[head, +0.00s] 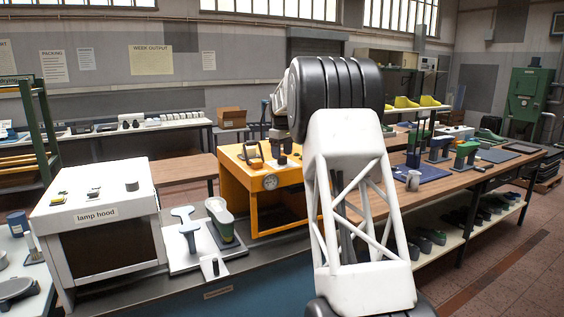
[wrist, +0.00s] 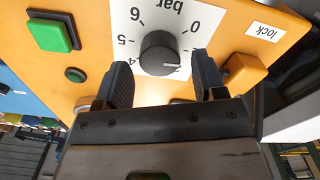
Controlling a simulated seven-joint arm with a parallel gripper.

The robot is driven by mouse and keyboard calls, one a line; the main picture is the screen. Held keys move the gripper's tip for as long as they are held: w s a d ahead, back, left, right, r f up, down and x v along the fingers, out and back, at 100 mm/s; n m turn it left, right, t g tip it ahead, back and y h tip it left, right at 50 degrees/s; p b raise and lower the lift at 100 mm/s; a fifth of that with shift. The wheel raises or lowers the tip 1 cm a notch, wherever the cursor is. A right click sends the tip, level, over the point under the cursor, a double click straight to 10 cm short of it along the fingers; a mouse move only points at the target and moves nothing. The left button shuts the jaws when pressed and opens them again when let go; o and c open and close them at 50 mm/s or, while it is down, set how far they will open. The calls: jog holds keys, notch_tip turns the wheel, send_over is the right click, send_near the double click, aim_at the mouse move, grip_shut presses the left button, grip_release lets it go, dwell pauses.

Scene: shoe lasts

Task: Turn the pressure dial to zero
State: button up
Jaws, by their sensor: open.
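The pressure dial is a black round knob (wrist: 158,53) on a white scale plate marked "bar", on the orange machine's panel. The numbers 6, 5, 4 and 0 show around it. A pale pointer line on the knob points to the lower right in the wrist view, away from the 0. My gripper (wrist: 162,66) is open, with one dark finger on each side of the knob's near edge and gaps to both sides.
A white lamp hood (head: 100,260) and a green-and-white shoe last (head: 222,220) stand left of the machine.

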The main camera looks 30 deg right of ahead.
aim_at(282, 157)
jog(key=shift+r, duration=1.25)
jog(key=shift+r, duration=0.1)
jog(key=m, duration=0.2)
jog(key=r+m, duration=0.1)
jog(key=m, duration=0.1)
jog(key=r+m, duration=0.1)
jog(key=m, duration=0.1)
jog(key=shift+w, duration=0.1)
jog(key=m, duration=0.2)
jog(key=r+m, duration=0.1)
jog(key=m, duration=0.3)
jog(key=shift+r+m, duration=0.3)
jog(key=shift+r, duration=0.1)
jog(key=shift+f, duration=0.1)
jog(key=shift+f, duration=4.45)
